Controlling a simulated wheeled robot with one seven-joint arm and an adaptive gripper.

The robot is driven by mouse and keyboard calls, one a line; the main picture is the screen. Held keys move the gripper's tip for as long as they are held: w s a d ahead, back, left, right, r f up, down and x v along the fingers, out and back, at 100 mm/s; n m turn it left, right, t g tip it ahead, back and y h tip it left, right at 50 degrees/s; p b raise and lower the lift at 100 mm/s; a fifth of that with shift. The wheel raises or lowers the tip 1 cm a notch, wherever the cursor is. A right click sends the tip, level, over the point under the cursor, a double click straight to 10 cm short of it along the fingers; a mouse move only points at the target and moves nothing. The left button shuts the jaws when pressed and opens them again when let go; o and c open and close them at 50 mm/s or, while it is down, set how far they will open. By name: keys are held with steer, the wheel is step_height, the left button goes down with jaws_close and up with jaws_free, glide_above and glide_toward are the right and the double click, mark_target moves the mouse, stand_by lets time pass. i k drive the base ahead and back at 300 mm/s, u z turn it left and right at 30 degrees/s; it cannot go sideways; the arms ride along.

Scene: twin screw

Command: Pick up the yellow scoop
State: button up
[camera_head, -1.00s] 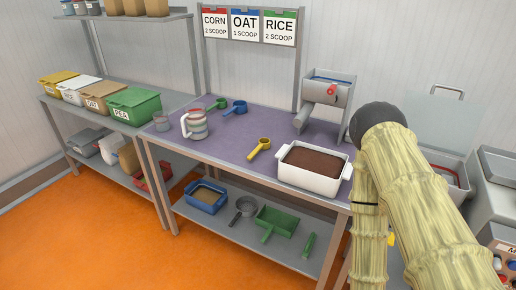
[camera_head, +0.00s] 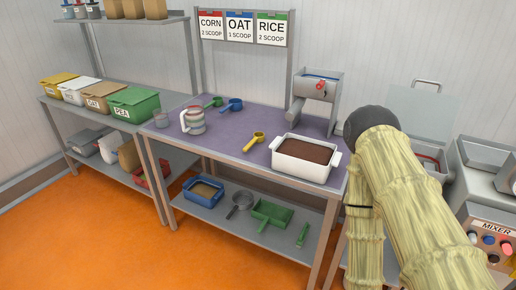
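The yellow scoop (camera_head: 255,140) lies on the purple top of the work table (camera_head: 225,143), just left of a white bin filled with brown material. Its round bowl points to the back right and its handle to the front left. My arm, in a pale bamboo-like cover with a dark round joint, fills the right side of the view, well to the right of the scoop. My gripper is not in view. Nothing touches the scoop.
The white bin (camera_head: 304,172) stands close to the scoop's right. A grey hand-cranked machine (camera_head: 318,90) stands behind it. The table's front edge is clear.

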mark_target(253, 143)
steer(key=z, duration=0.8)
steer(key=k, duration=0.1)
steer(key=u, duration=1.7)
steer(key=i, duration=0.55)
